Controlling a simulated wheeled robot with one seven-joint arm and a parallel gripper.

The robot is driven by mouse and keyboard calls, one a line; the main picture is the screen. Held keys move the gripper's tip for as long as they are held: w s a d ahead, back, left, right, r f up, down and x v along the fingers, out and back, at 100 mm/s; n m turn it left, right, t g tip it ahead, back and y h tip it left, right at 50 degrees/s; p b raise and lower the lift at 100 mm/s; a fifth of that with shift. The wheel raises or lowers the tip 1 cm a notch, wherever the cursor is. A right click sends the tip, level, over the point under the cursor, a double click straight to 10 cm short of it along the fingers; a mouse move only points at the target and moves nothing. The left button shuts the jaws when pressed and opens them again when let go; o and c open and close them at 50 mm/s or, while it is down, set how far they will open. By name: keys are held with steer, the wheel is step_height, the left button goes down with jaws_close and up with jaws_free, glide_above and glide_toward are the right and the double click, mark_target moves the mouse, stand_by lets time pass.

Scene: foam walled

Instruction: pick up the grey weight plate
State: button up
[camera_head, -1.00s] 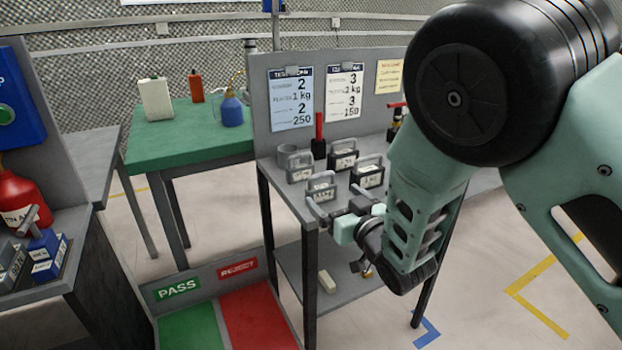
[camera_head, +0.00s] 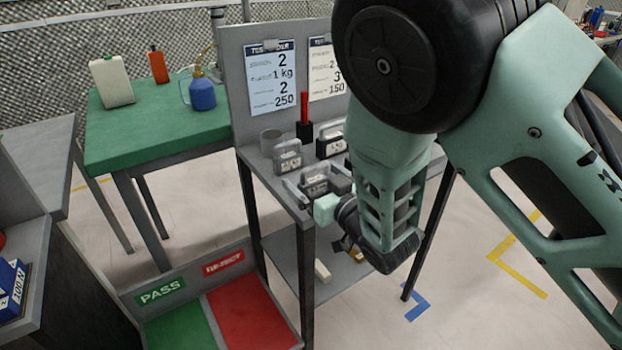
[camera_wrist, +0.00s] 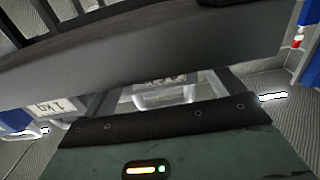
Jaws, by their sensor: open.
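Several block-shaped weights with handles stand on the grey bench (camera_head: 262,160). A grey weight (camera_head: 288,157) is at the back left, and another grey weight (camera_head: 314,180) stands nearer the front, close to my gripper (camera_head: 300,190). I cannot tell which one is the grey weight plate. My gripper is open at the front edge of the bench, with nothing seen held. My arm hides the bench's right part. In the wrist view a pale weight with a blurred label (camera_wrist: 163,95) shows beyond the fingers, and a "1 kg" label (camera_wrist: 48,108) is to the left.
A green table (camera_head: 140,135) is at the left. Green and red trays (camera_head: 250,318) are below. A grey bar (camera_wrist: 150,55) crosses the wrist view.

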steer(key=shift+c, duration=0.3)
steer(key=c, duration=1.4)
steer(key=shift+o, duration=0.2)
steer(key=shift+r, duration=0.1)
